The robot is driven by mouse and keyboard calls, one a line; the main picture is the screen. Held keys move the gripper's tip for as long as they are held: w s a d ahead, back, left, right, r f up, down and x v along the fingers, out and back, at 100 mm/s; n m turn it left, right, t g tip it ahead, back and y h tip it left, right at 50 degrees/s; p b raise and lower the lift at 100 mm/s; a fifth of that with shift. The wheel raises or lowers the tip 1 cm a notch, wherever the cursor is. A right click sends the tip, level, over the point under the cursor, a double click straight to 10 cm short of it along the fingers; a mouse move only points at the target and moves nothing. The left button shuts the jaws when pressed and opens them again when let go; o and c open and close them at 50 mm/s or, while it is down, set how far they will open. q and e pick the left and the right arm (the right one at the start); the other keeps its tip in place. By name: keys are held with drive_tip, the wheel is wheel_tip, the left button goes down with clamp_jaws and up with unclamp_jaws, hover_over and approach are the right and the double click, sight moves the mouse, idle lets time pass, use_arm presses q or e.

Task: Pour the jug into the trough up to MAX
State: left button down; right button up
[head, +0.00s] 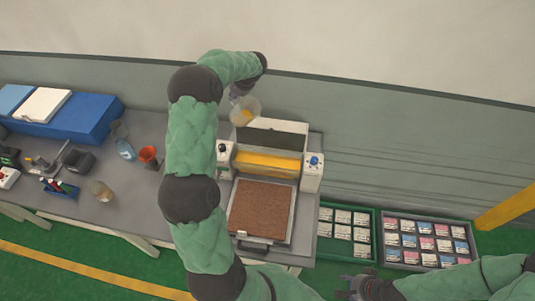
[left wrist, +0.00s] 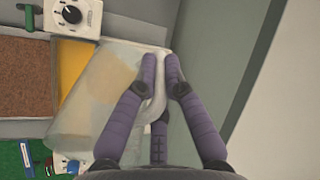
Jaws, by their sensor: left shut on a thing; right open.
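The clear jug (head: 245,110) with a little orange-yellow showing in it is above the back of the machine. My left gripper (head: 240,92) is shut on it, partly hidden by my wrist. In the left wrist view the fingers (left wrist: 162,82) close on the translucent jug (left wrist: 95,100), which appears tilted over the machine. A white, dark-fronted housing (head: 275,128), perhaps the trough, stands behind a yellow roller (head: 268,163). The MAX mark and liquid level cannot be read. My right gripper (head: 355,288) is open at the bottom edge, away from the bench.
A brown mat (head: 261,210) lies in the machine's front tray. The grey bench (head: 142,190) holds a blue bottle (head: 125,150), a red cup (head: 148,155), a glass jar (head: 101,191) and a blue box (head: 90,118). Card crates (head: 408,264) stand on the floor at right.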

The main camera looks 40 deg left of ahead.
use_arm(q)
drive_tip(key=shift+a+f+h+p, duration=0.2)
drive_tip(key=shift+a+h+p, duration=0.3)
drive_tip(key=shift+p, duration=0.85)
drive_tip(key=shift+a+f+h+p, duration=0.15)
drive_tip(key=shift+a+h+p, duration=0.35)
drive_tip(key=shift+p, duration=0.8)
drive_tip(key=shift+w+a+f+h+p, duration=0.15)
drive_tip(key=shift+a+f+h+p, duration=0.1)
drive_tip(key=shift+a+f+h, duration=0.85)
drive_tip(key=shift+w+a+f+h+p, duration=0.1)
drive_tip(key=shift+a+f+h+p, duration=0.1)
drive_tip(key=shift+a+f+h, duration=0.85)
drive_tip(key=shift+d+f+h, duration=0.15)
drive_tip(key=shift+d+h, duration=0.05)
drive_tip(key=shift+h, duration=0.05)
wheel_tip(320, 180, up, 5)
